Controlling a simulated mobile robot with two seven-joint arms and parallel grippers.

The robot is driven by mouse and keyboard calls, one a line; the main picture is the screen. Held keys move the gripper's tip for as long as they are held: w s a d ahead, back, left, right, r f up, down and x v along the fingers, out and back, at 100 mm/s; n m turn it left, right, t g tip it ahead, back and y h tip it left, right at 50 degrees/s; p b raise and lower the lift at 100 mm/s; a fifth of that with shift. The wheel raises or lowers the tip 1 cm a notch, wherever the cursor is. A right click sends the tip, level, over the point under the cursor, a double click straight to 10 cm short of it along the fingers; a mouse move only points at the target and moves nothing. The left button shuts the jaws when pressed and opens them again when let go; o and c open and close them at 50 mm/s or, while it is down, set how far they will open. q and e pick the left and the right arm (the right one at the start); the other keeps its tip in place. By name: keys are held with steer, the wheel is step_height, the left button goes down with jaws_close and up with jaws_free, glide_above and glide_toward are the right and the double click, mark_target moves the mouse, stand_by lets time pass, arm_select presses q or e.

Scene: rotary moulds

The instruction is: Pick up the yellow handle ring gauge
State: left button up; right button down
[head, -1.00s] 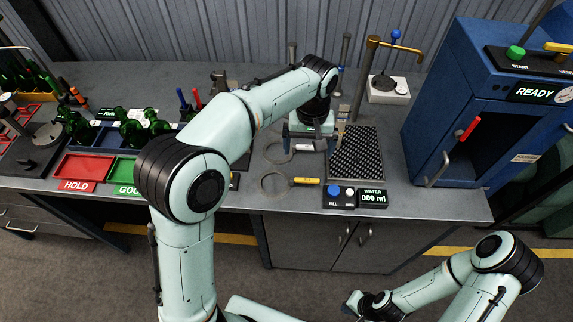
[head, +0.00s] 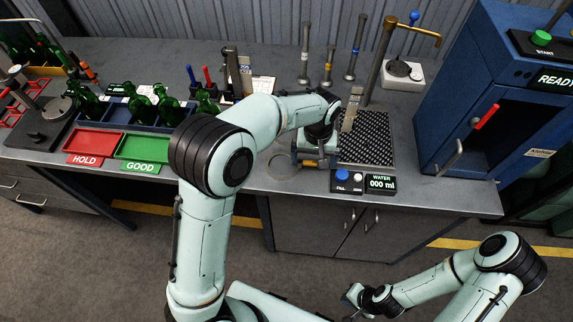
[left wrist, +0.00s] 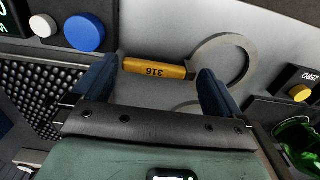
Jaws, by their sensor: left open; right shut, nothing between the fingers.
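The yellow handle ring gauge lies on the bench, its yellow handle (left wrist: 155,69) marked 316 and its flat grey ring (left wrist: 193,57) to the right in the left wrist view. In the head view its ring (head: 283,179) shows left of my left gripper (head: 312,163), which covers most of the handle. My left gripper (left wrist: 158,72) is open, with the handle between its two blue fingers in the picture; contact cannot be told. A second grey ring (left wrist: 185,105) is partly hidden behind the gripper. My right gripper (head: 350,298) is shut and empty, low and in front of the bench.
A water panel (head: 362,183) with FILL button and a perforated drain grid (head: 372,135) with a brass spout stand right of the left gripper. Red HOLD (head: 95,142) and green GOOD (head: 145,147) trays lie left. A blue oven-like cabinet (head: 465,120) stands right.

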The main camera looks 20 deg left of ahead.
arm_select(q)
steer(key=shift+f, duration=0.4)
steer(key=c, duration=0.9)
steer(key=shift+o, duration=0.2)
steer(key=shift+r, duration=0.15)
